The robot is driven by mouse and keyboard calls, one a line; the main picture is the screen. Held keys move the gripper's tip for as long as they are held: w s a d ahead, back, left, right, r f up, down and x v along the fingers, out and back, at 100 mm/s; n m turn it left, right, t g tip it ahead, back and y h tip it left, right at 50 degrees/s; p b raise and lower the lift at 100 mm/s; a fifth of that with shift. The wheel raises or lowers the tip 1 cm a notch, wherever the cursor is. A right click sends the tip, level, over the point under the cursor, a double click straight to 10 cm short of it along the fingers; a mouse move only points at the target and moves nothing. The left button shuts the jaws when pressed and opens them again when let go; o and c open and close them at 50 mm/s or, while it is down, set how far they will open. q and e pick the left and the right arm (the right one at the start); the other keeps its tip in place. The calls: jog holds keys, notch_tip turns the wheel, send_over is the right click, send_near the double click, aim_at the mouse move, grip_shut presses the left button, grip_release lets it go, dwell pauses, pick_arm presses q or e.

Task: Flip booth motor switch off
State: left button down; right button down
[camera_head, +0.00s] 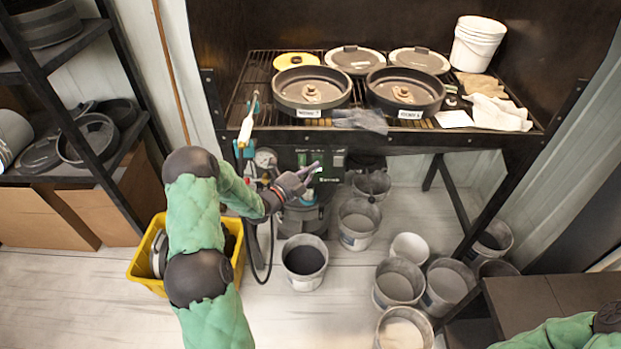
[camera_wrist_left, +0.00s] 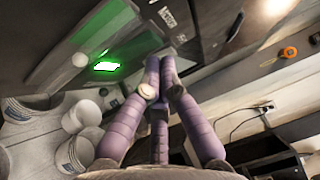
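The booth's control panel (camera_head: 329,166), dark with green areas, is under the booth's front edge in the head view. In the left wrist view, a bright green lit rectangle (camera_wrist_left: 106,67) glows on it. I cannot clearly make out the motor switch. My left gripper (camera_head: 309,170) is at the panel's left side, pointing right. In the left wrist view its purple fingers (camera_wrist_left: 160,65) come together at the tips with nothing visible between them. Only part of my right arm shows, at lower right.
The booth's grate (camera_head: 262,85) above holds pans, lids, gloves and a white bucket stack (camera_head: 478,43). Several buckets, one dark-filled (camera_head: 304,259), stand on the floor below. A yellow bin (camera_head: 149,275) is under my left arm. A black hose hangs near my gripper.

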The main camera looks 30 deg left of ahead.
pick_arm(q)
jog(key=shift+w+a, duration=0.1)
jog(key=shift+w, duration=0.1)
jog(key=shift+w+a+r+n+g, duration=0.15)
jog(key=shift+w+r+n+g, duration=0.1)
jog(key=shift+r+n+g, duration=0.1)
jog(key=shift+w+a, duration=0.1)
jog(key=shift+f+y, duration=0.1)
jog(key=shift+y, duration=0.2)
pick_arm(e)
jog(key=shift+r, duration=0.15)
